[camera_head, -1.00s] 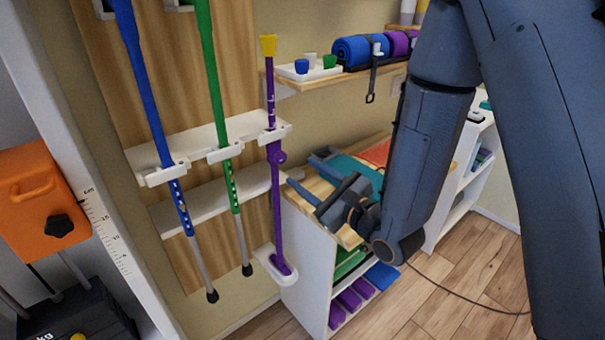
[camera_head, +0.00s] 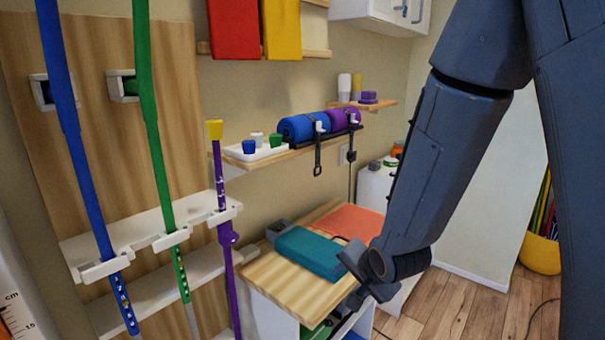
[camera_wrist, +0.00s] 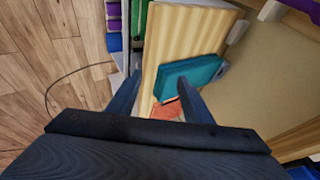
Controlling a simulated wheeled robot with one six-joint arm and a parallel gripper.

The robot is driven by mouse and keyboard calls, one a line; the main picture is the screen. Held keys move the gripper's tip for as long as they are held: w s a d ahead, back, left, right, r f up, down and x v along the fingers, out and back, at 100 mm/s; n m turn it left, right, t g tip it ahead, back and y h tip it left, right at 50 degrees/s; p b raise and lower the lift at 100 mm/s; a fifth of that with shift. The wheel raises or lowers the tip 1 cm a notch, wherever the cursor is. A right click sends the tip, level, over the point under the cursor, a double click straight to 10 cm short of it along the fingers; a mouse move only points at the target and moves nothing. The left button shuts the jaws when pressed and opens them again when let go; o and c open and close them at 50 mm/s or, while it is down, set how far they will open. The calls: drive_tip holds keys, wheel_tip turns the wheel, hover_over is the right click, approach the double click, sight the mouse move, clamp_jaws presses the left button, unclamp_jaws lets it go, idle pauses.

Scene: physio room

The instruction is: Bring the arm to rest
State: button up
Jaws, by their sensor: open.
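My gripper (camera_head: 362,282) is in the head view at the lower right of centre, by the front right edge of the wooden cabinet top (camera_head: 290,287). The wrist view shows its two fingers (camera_wrist: 157,96) spread apart with nothing held between them. My arm comes down from the upper right, bent at the wrist. A teal block (camera_head: 308,252) lies on the cabinet top, left of my gripper. It also shows beyond the fingers in the wrist view (camera_wrist: 190,76).
An orange mat (camera_head: 349,221) lies behind the teal block. A wall shelf (camera_head: 278,157) above holds cups and rolled mats. Blue (camera_head: 67,120), green (camera_head: 157,150) and purple (camera_head: 228,250) poles hang at left. Open wooden floor (camera_head: 470,305) lies at right, with a cable.

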drive_tip(key=s+d+r+n+g+h, duration=0.1)
drive_tip(key=s+d+n+g, duration=0.2)
drive_tip(key=s, duration=0.5)
drive_tip(key=s+d+r+n+g+h, duration=0.1)
drive_tip(key=s+d+n+g, duration=0.3)
drive_tip(key=s, duration=0.5)
drive_tip(key=shift+d+n, duration=0.75)
drive_tip(key=shift+n, duration=0.15)
